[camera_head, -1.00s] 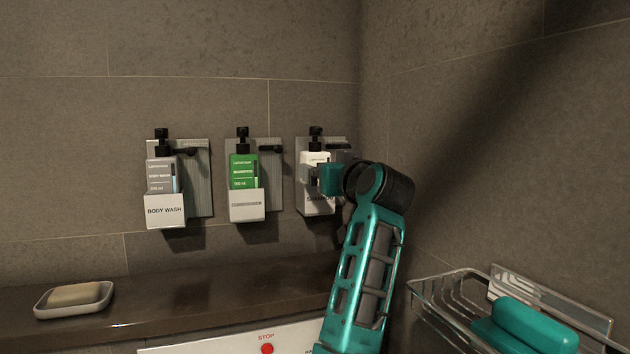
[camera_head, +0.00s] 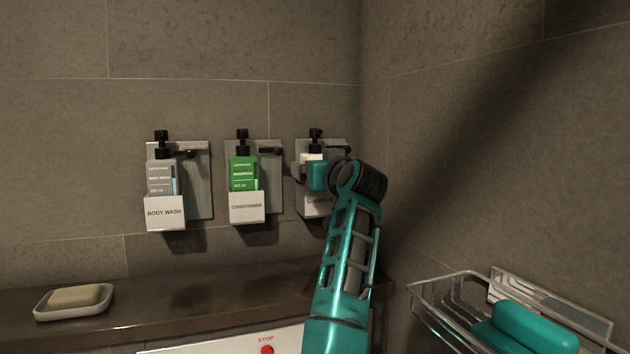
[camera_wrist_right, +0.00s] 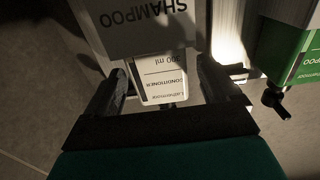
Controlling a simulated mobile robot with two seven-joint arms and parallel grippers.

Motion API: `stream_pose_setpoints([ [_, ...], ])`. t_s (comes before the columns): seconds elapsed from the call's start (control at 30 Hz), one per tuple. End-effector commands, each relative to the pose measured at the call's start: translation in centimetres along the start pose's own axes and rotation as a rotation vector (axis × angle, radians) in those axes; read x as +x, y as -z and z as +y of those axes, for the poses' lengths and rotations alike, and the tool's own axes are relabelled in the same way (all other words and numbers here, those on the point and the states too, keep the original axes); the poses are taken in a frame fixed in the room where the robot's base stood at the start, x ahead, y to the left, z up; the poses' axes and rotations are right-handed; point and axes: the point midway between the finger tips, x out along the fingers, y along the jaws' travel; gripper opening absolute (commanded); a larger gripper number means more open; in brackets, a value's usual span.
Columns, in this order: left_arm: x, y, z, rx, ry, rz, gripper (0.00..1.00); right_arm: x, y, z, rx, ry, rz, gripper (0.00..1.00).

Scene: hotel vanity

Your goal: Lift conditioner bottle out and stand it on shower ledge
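The conditioner bottle (camera_wrist_right: 168,84) is white with a black pump, and its label reads CONDITIONER in the right wrist view. It stands in the right-hand wall holder, marked SHAMPOO (camera_wrist_right: 140,22); in the head view its white top (camera_head: 311,157) shows behind my right gripper (camera_head: 300,172). My right gripper is open, its black fingers (camera_wrist_right: 168,92) on either side of the bottle, with a gap visible at the left finger. The shower ledge is the dark shelf (camera_head: 215,285) below the holders. My left gripper is out of view.
A green bottle (camera_head: 243,171) stands in the middle holder marked CONDITIONER, and a grey bottle (camera_head: 160,176) in the BODY WASH holder. A soap dish (camera_head: 75,310) sits at the ledge's left end. A wire basket (camera_head: 440,290) is at right. The ledge's middle is clear.

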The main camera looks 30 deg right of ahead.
Motion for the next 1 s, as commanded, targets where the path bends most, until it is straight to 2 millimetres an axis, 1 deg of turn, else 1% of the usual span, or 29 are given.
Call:
stream_pose_setpoints([
  [0.03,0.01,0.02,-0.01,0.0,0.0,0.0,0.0,-0.01,-0.01,0.01,0.0,0.0,0.0,0.83],
  [0.07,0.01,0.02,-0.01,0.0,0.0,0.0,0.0,-0.01,-0.01,0.01,0.0,0.0,0.0,0.81],
  [0.63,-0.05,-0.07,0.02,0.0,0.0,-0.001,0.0,-0.03,-0.03,0.0,0.0,0.0,-0.001,0.26],
  [0.67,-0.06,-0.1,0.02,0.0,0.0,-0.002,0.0,-0.05,0.09,0.01,0.0,0.0,0.002,0.24],
  [0.87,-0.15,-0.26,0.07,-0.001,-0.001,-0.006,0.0,-0.05,0.11,0.0,0.0,0.0,0.002,0.24],
  [1.0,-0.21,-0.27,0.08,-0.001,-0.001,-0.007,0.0,-0.04,0.59,0.0,0.0,0.0,0.003,0.24],
])
